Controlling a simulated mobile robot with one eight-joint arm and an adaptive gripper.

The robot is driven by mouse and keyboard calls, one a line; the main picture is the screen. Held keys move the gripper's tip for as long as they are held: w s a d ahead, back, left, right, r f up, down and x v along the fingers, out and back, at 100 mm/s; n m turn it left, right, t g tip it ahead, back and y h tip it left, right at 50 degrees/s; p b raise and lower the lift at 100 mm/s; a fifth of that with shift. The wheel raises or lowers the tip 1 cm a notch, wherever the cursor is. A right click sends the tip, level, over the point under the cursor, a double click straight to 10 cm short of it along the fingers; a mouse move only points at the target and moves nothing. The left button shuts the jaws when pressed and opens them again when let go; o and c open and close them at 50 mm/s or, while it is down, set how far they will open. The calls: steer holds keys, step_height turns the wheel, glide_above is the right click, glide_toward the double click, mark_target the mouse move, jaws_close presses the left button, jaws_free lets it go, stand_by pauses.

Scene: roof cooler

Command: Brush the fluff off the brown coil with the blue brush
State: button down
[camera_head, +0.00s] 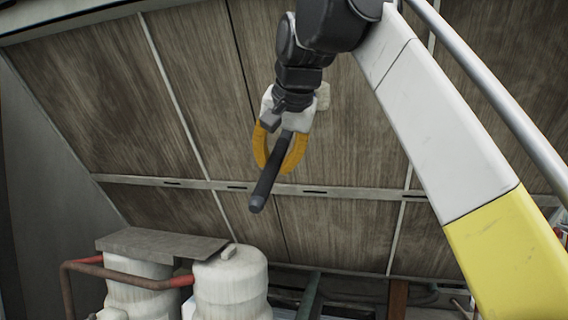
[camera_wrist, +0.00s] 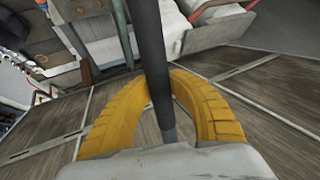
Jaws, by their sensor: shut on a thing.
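My gripper (camera_head: 275,168) has yellow fingers, shut on a dark rod-like brush (camera_head: 270,178). In the head view the brush slants down to a blunt grey-blue end; no bristles can be made out. In the wrist view the brush (camera_wrist: 149,40) runs as a dark bar between the yellow fingers (camera_wrist: 165,78) and out of the top of the picture. The brown coil (camera_head: 350,120) is a wide, sloping panel with streaked brown sections and pale frame strips, behind my gripper. Its brown face also shows in the wrist view (camera_wrist: 270,105). I cannot make out distinct fluff. Whether the brush touches the coil is unclear.
Two pale tanks (camera_head: 230,280) stand below the coil, with a flat grey plate (camera_head: 160,244) on top and a red-brown pipe (camera_head: 85,268) beside them. A metal rail (camera_head: 490,85) runs at the upper right. Pipes lie along the coil's lower edge.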

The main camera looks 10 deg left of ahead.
steer(key=shift+d, duration=0.1)
stand_by(0.3)
steer(key=d+b, duration=0.1)
steer(key=d, duration=0.8)
steer(key=shift+s+d+b, duration=0.15)
steer(key=shift+b, duration=0.2)
stand_by(0.4)
